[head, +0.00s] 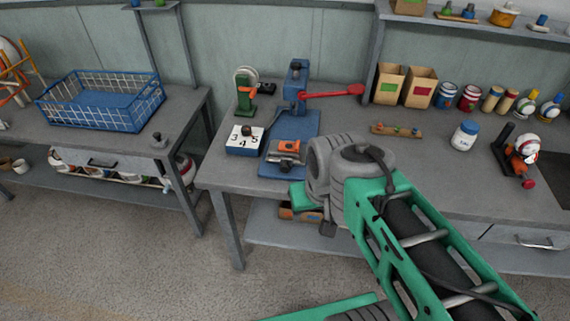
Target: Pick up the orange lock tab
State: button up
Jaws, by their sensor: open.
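A small orange tab (291,145), which looks like the lock tab, sits on top of a grey metal clamp (284,158). The clamp is at the front of the blue press base (304,126), near the bench's front edge. My gripper (327,229) shows only in part as a dark piece below my grey wrist, lower and to the right of the tab. It is open and apart from the tab. My wrist and arm hide most of it, and whatever lies between its fingers cannot be seen.
The press has a red lever (333,92) reaching right. A white numbered block (244,141) and a green stand (245,92) stand left of it. A wooden strip (396,130) and a blue-white jar (464,135) lie to the right. A blue basket (103,102) is on the left bench.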

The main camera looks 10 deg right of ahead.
aim_at(284, 146)
jog(key=u, duration=4.35)
jog(key=k, duration=0.8)
jog(key=z, duration=1.3)
